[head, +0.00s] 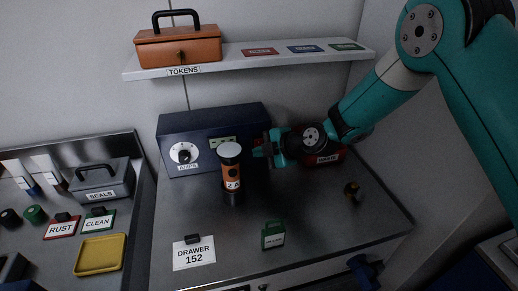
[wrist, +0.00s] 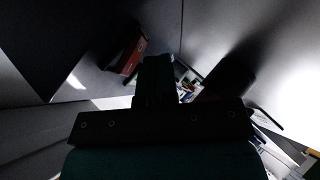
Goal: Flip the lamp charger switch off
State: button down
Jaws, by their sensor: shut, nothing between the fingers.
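The blue charger box (head: 188,125) stands at the back of the metal bench in the head view. Its front has a round white dial (head: 184,153) marked AMPS and a small pale green panel (head: 222,142). An orange and black lamp (head: 231,172) labelled 2 A stands upright in front of it and covers part of its face. My gripper (head: 262,150) is shut and empty at the right end of the charger's front; I cannot tell if it touches. No switch can be made out. In the dark wrist view my gripper (wrist: 156,75) shows as a black shape.
A red box (head: 330,156) stands behind my wrist at the right; a red thing (wrist: 128,50) shows in the wrist view. A green tag (head: 273,235) and a DRAWER 152 card (head: 194,257) are at the front. A shelf (head: 235,58) hangs above. The bench's right front is mostly clear.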

jog(key=shift+s+d+r, duration=0.1)
jog(key=shift+s+d, duration=0.1)
jog(key=shift+s, duration=0.4)
jog(key=shift+s, duration=0.1)
jog(key=shift+s+d+r+b, duration=0.2)
jog(key=shift+s+b, duration=0.1)
jog(key=shift+s, duration=0.45)
jog(key=shift+s+d+r+b, duration=0.15)
jog(key=shift+s+d+b, duration=0.15)
jog(key=shift+s, duration=0.45)
jog(key=shift+s+d+r+b, duration=0.2)
jog(key=shift+s+b, duration=0.1)
jog(key=shift+s, duration=0.45)
